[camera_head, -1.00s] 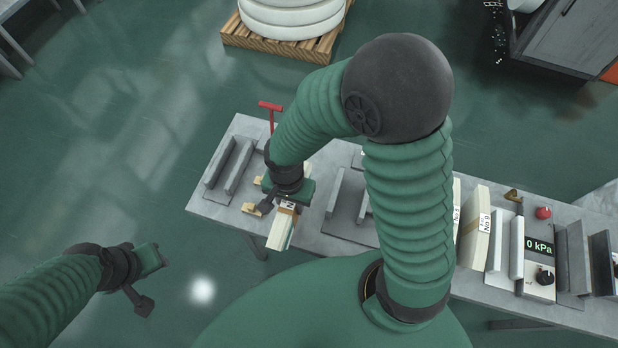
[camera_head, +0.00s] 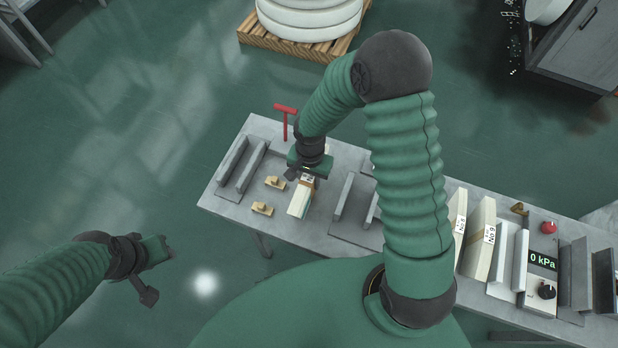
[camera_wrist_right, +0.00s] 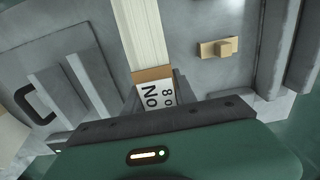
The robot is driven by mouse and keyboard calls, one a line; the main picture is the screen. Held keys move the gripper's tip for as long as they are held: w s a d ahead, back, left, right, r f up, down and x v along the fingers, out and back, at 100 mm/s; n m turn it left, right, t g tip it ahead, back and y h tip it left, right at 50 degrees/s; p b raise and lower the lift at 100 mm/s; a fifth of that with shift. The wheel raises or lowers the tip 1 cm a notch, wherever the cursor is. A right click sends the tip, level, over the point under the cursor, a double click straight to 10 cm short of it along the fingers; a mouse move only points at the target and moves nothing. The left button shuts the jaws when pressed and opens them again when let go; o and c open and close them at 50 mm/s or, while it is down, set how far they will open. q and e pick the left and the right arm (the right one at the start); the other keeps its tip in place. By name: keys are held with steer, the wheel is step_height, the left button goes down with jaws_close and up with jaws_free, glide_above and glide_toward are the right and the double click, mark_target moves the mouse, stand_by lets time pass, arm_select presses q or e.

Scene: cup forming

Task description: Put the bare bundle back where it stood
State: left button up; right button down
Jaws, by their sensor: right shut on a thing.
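My right gripper (camera_head: 308,172) is shut on a pale bundle (camera_head: 299,202) with a brown band and a label reading No 8 (camera_wrist_right: 158,92). The bundle points toward the table's front edge, over bare tabletop between the left rack (camera_head: 241,170) and the middle rack (camera_head: 343,197). In the right wrist view the bundle (camera_wrist_right: 145,35) runs away from the jaws. I cannot tell if it touches the table. My left gripper (camera_head: 160,252) is empty, off the table's left end; its jaws are unclear.
Two small wooden knobbed blocks (camera_head: 275,182) (camera_head: 262,208) lie left of the bundle. A red T-handle (camera_head: 285,110) stands behind. To the right are pale bundles, one labelled No 9 (camera_head: 481,240), white slabs (camera_head: 503,252), a 0 kPa gauge box (camera_head: 541,280) and another rack (camera_head: 577,262).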

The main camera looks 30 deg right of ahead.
steer(key=c, duration=1.3)
jaws_free()
steer(key=shift+d, duration=0.2)
steer(key=shift+o, duration=1.4)
steer(key=shift+d+f, duration=0.15)
steer(key=shift+d, duration=0.3)
steer(key=shift+a+r, duration=0.2)
step_height(320, 180, up, 12)
steer(key=shift+f, duration=0.25)
steer(key=shift+s+r, duration=0.15)
steer(key=shift+r, duration=0.15)
steer(key=s+a+r+n+t, duration=0.1)
steer(key=s+n+t, duration=0.1)
steer(key=s+n, duration=0.5)
steer(key=shift+s+r+n+t, duration=0.25)
steer(key=shift+s+n+t, duration=0.1)
steer(key=shift+n, duration=0.95)
